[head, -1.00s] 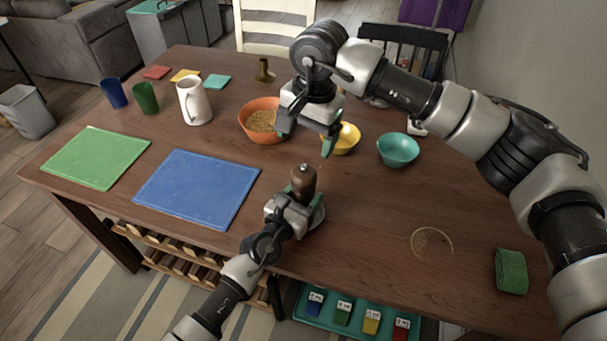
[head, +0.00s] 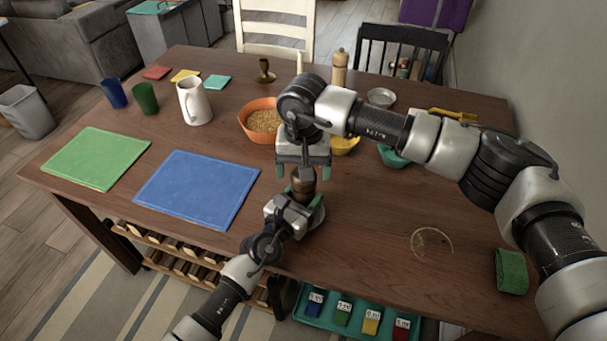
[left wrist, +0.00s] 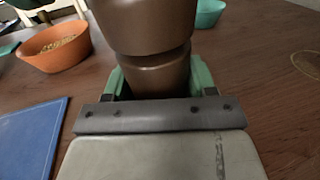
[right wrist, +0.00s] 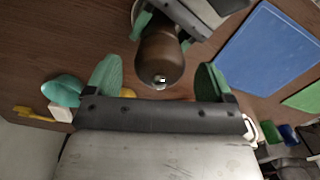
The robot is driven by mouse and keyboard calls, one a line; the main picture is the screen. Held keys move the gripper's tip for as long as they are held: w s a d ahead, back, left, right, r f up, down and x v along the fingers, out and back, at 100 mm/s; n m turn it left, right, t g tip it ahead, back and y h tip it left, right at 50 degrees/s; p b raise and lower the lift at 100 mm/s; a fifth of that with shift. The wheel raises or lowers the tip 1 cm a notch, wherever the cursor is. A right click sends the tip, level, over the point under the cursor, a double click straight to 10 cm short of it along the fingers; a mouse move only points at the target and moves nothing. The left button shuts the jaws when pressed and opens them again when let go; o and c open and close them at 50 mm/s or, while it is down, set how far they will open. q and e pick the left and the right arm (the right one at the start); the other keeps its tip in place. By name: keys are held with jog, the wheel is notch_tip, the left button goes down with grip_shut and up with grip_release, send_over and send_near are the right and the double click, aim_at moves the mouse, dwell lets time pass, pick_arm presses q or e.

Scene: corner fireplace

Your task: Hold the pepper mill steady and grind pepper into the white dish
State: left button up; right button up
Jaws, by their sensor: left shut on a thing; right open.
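The dark brown pepper mill (head: 304,184) stands upright near the table's front edge. My left gripper (left wrist: 159,80) is shut around its body below a groove. A pale rim, seemingly the white dish (head: 318,216), shows beside the mill's base, mostly hidden by the gripper; I cannot tell whether the mill is in it or above it. My right gripper (head: 304,171) is open and points down directly above the mill. In the right wrist view the mill's rounded top (right wrist: 160,60) with its silver knob lies between the spread fingers, with gaps both sides.
An orange bowl of grain (head: 262,120), a yellow bowl (head: 345,145) and a teal bowl (head: 391,157) stand behind, partly covered by my right arm. A blue board (head: 197,188) lies left. A pale wooden mill (head: 339,68) stands at the back.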

jog(key=shift+f, duration=1.25)
jog(key=c, duration=0.9)
